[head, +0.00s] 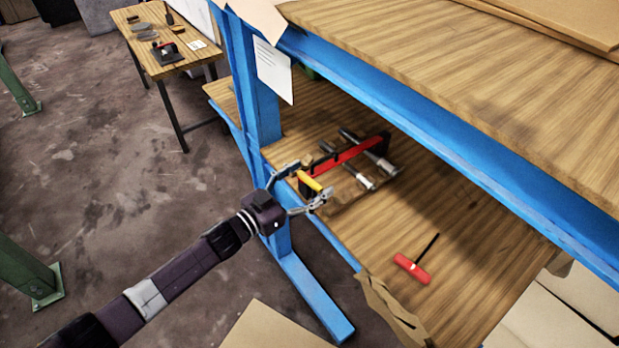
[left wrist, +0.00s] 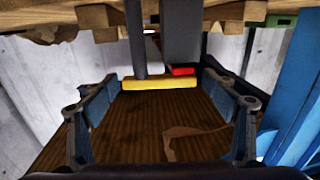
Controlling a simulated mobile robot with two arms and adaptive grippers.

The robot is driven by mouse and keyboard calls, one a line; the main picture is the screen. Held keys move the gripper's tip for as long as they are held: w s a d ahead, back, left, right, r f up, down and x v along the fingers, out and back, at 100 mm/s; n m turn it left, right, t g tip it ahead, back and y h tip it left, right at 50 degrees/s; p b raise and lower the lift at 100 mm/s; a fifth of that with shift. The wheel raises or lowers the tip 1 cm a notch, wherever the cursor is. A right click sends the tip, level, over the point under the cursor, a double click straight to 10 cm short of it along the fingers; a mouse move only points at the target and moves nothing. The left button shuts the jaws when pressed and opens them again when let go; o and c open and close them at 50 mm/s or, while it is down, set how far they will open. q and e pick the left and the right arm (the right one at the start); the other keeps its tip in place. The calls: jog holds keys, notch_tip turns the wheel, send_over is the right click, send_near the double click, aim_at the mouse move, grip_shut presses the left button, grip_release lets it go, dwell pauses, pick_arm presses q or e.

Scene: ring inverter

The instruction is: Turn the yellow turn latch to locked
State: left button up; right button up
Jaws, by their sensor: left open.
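The yellow turn latch (head: 309,181) is a short yellow bar at the near end of a red and black fixture (head: 345,158) on the wooden shelf. In the left wrist view the yellow latch (left wrist: 158,83) lies crosswise, beyond or level with the fingertips. My left gripper (head: 304,185) is open, with one finger on each side of the latch. In the left wrist view the fingers of the left gripper (left wrist: 160,92) stand wide apart, and I cannot tell whether either touches the bar. My right gripper is not in view.
Metal cylinders (head: 365,182) lie by the fixture. A red-handled tool (head: 412,268) lies on the shelf (head: 470,235) to the right. The blue frame post (head: 258,100) and upper shelf (head: 480,60) hem in this space. A small table (head: 150,40) with tools stands farther off.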

pick_arm(q)
jog(key=c, duration=1.2)
jog(key=shift+o, duration=0.2)
jog(key=shift+d+m+g+h+b, duration=0.1)
jog(key=shift+m+g+h+b, duration=0.55)
jog(key=shift+m+g+h, duration=0.2)
jog(key=o, duration=1.2)
jog(key=shift+c, duration=0.2)
jog(key=v, duration=1.2)
jog(key=shift+r, duration=0.15)
